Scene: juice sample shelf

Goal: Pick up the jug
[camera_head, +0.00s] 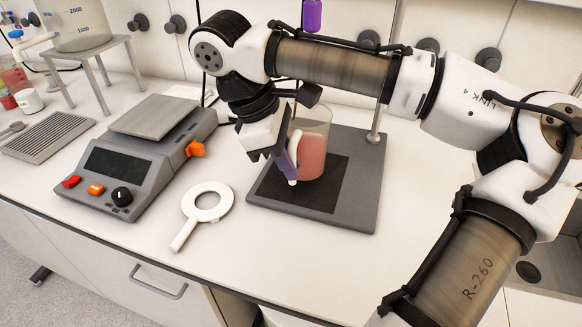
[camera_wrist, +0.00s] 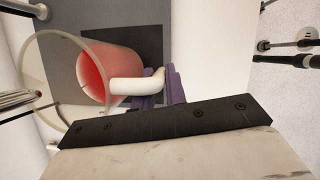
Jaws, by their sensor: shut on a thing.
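The jug (camera_head: 314,146) is a clear vessel with pink-red liquid and a white handle. It is upright on the black pad (camera_head: 275,191) of a grey stand plate, though I cannot tell whether its base touches the pad. My gripper (camera_head: 291,168) is at the jug's left side, its purple fingers shut on the white handle. In the wrist view the jug (camera_wrist: 108,75) lies beyond the fingers (camera_wrist: 160,88), with the white handle between them. Part of the handle is hidden by the fingers, and my wrist covers some of the jug's upper left.
The stand plate (camera_head: 358,190) has a metal rod (camera_head: 378,110) behind the jug. A white ring with a handle (camera_head: 208,202) lies to the left, beside a grey scale (camera_head: 150,150). A drip tray (camera_head: 47,136) and a large vessel on a stand (camera_head: 78,25) are farther left. The front counter is clear.

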